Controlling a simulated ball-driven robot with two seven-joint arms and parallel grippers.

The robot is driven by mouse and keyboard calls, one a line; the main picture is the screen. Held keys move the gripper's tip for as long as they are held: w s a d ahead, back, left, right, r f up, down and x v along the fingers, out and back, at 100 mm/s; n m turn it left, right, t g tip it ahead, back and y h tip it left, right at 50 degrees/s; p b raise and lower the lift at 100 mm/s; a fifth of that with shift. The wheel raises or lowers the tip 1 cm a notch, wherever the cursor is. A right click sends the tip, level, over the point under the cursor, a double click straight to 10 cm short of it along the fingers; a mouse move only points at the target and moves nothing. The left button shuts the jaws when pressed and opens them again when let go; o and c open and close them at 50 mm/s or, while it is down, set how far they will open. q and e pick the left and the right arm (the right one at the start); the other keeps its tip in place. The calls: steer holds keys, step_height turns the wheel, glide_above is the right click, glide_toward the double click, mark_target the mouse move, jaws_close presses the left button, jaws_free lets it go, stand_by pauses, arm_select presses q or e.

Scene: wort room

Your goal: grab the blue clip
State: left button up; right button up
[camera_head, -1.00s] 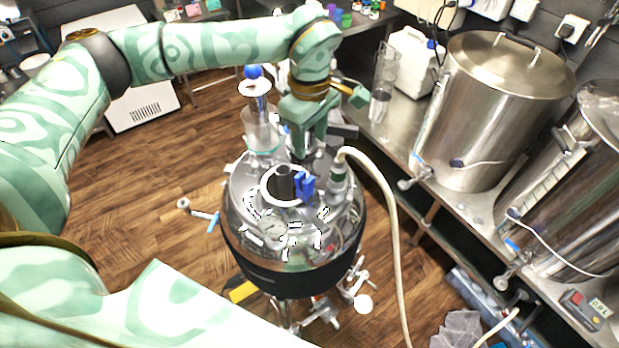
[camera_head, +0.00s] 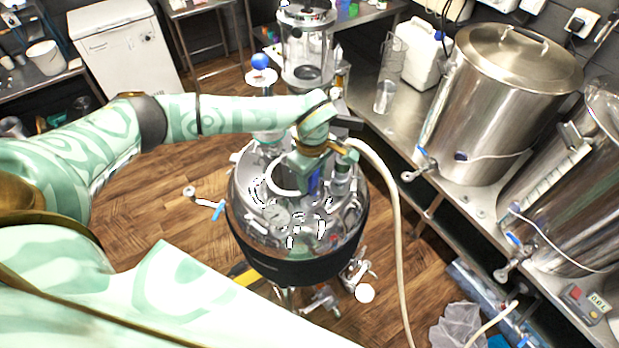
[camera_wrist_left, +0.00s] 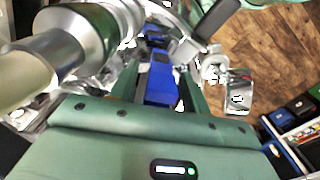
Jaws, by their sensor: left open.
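The blue clip (camera_head: 315,181) is on the lid fittings of the shiny round steel vessel (camera_head: 262,232). In the head view my left gripper (camera_head: 309,182) is low over the lid and hides most of the clip. In the left wrist view the blue clip (camera_wrist_left: 160,86) shows between the two green fingers, which stand open on either side of it. I cannot tell whether a finger touches it. My right gripper is not in view.
A pale hose (camera_head: 392,200) rises from the lid just right of my gripper and drops to the floor. A blue-topped glass piece (camera_head: 261,62) stands behind the vessel. Large steel pots (camera_head: 500,100) are on the bench at right. Wood floor is open at left.

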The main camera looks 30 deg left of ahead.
arm_select(q)
jaws_close()
